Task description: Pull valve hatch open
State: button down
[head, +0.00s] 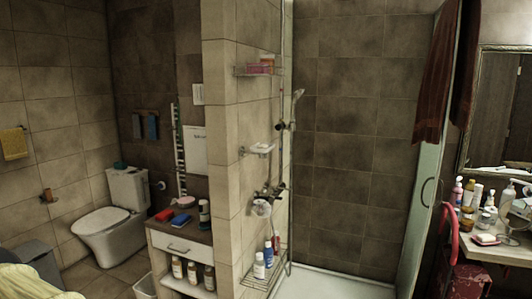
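A white rectangular panel (194,145) with small dark lettering is on the tiled wall behind the low cabinet. It looks flat against the wall; I cannot tell whether it is the valve hatch. A smaller white plate (198,94) is above it. No handle shows clearly on either one. The partition wall hides what lies to the right of the panel. My gripper is not in view.
The low cabinet (178,232) holds bottles and coloured items. The toilet (110,215) stands to its left. The tiled partition (219,130) and shower tray (335,284) are to the right. A cluttered counter (502,254) is at far right.

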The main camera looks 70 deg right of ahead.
aim_at(195, 139)
jog(key=z, duration=0.95)
jog(key=i, duration=0.95)
jog(key=z, duration=1.05)
jog(key=i, duration=0.45)
jog(key=z, duration=0.2)
